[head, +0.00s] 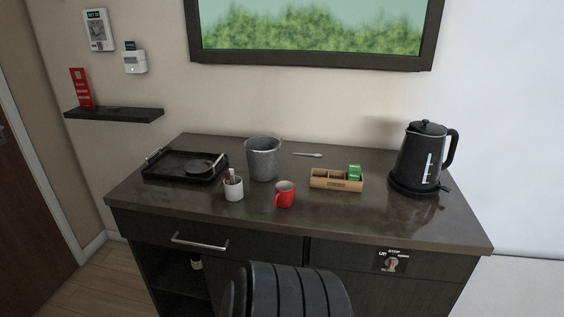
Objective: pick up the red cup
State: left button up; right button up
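The red cup (285,194) stands upright on the dark vanity top (400,221), near its front edge and about mid-width. Its handle is on the left side of its front. A white cup (233,189) with thin sticks in it stands to its left. Neither of my grippers shows in the head view, so I cannot see where they are relative to the red cup.
A grey bucket (263,159) stands behind the red cup. A wooden box (336,180) with green packets and a black kettle (422,160) are to the right. A black tray (186,167) is at left. A dark ribbed shape, perhaps a chair back, rises in front of the vanity.

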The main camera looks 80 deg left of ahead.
aim_at(284, 189)
jog(key=u, duration=2.25)
jog(key=i+j+u, duration=0.5)
jog(key=i+u, duration=0.2)
jog(key=k, duration=0.1)
